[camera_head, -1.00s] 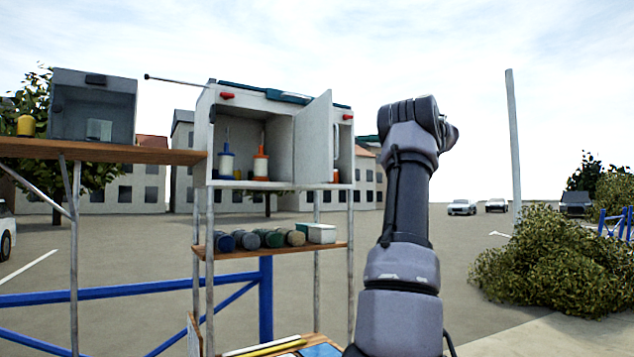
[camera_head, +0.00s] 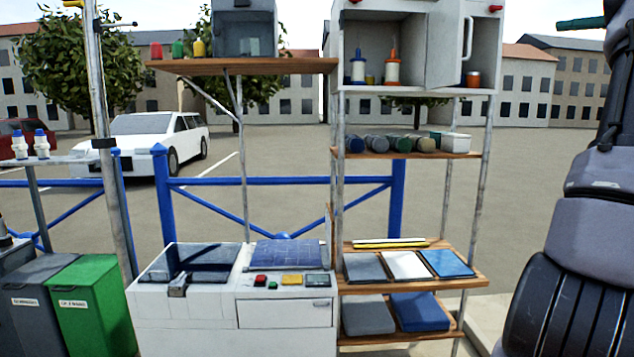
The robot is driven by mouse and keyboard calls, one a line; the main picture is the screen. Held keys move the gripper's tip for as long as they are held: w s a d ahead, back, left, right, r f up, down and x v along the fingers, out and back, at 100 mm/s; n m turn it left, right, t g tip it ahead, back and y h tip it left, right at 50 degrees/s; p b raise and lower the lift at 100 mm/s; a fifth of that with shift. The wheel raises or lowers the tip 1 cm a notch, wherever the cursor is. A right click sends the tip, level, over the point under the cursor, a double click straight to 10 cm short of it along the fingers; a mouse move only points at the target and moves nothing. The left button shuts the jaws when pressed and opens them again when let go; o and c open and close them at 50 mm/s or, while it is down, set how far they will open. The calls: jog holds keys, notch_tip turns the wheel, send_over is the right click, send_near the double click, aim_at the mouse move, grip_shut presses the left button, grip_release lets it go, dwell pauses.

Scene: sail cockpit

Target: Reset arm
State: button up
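My arm (camera_head: 575,240) rises along the right edge of the head view, standing up beside the shelf rack. Its upper part runs out of the frame at the top right, so my gripper is not visible. I cannot see whether it holds anything.
The shelf rack (camera_head: 486,200) has an open-doored cabinet (camera_head: 452,45), rolled items and books. Left of it stand a white cabinet unit (camera_head: 200,325), a wooden wall shelf (camera_head: 300,66), a green bin (camera_head: 92,310) and a grey bin (camera_head: 32,310). A blue railing (camera_head: 290,182) runs behind.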

jog(key=s+a+f+n+g+h, duration=0.2)
jog(key=a+f+n, duration=0.15)
jog(key=a, duration=0.65)
jog(key=s+a+f+n+g+h, duration=0.1)
jog(key=s+a+f+n+g, duration=0.15)
jog(key=a+f, duration=0.45)
jog(key=s+a+f+n+g+h, duration=0.1)
jog(key=a+f+n+h, duration=0.15)
jog(key=a, duration=0.95)
jog(key=s+a+f+n+h, duration=0.2)
jog(key=s+a+f+n, duration=0.3)
jog(key=s+f+n, duration=0.2)
jog(key=s+a+f+n+h, duration=0.3)
jog(key=s+a+f+n, duration=0.1)
jog(key=s+f+n, duration=0.3)
jog(key=s+f, duration=0.2)
jog(key=s, duration=0.1)
jog(key=shift+s+a+f, duration=0.3)
jog(key=shift+a+f, duration=0.05)
jog(key=shift+f, duration=0.05)
